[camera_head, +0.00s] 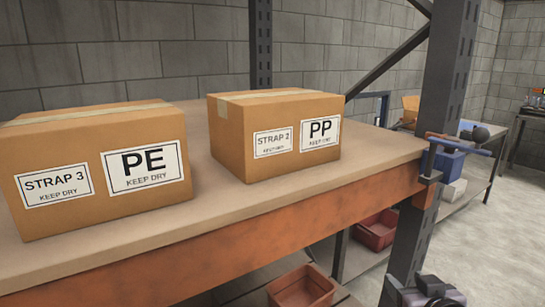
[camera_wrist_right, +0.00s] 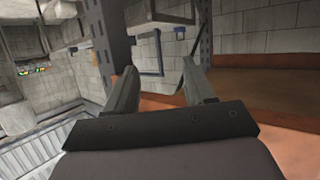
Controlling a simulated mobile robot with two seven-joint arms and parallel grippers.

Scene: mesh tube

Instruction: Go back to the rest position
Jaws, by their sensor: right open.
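My left gripper is not in view. Two cardboard boxes stand apart on the shelf board: one labelled PE and STRAP 3 (camera_head: 100,205) at the left, and one labelled PP and STRAP 2 (camera_head: 232,140) at the middle.
The shelf's orange front beam (camera_head: 260,240) and dark upright post (camera_head: 445,90) are close to my right gripper. Red bins (camera_head: 303,288) sit lower down. A blue box (camera_head: 447,162) and a bench (camera_head: 518,130) stand farther right. The floor (camera_head: 500,240) at the right is clear.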

